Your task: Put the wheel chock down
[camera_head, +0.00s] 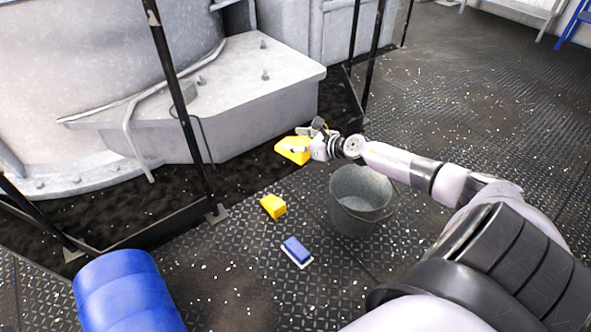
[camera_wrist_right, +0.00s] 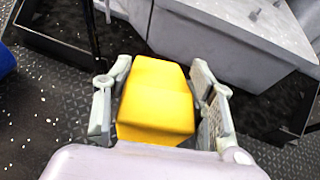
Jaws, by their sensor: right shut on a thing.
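A yellow wheel chock (camera_head: 290,152) is held by my right gripper (camera_head: 311,142), out past the bucket in the head view. In the right wrist view the chock (camera_wrist_right: 156,100) sits between both fingers of the right gripper (camera_wrist_right: 160,98), which are shut on it. It appears held above the deck. A second yellow block (camera_head: 273,206), like a chock, lies on the deck nearer to me. My left gripper is not in view.
A grey metal bucket (camera_head: 361,200) stands on the deck below my right forearm. A blue brush-like block (camera_head: 297,251) with a white underside lies in front. A blue cylinder (camera_head: 126,292) is at lower left. Black posts (camera_head: 180,95) stand before grey machinery (camera_head: 230,95). Open deck lies at right.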

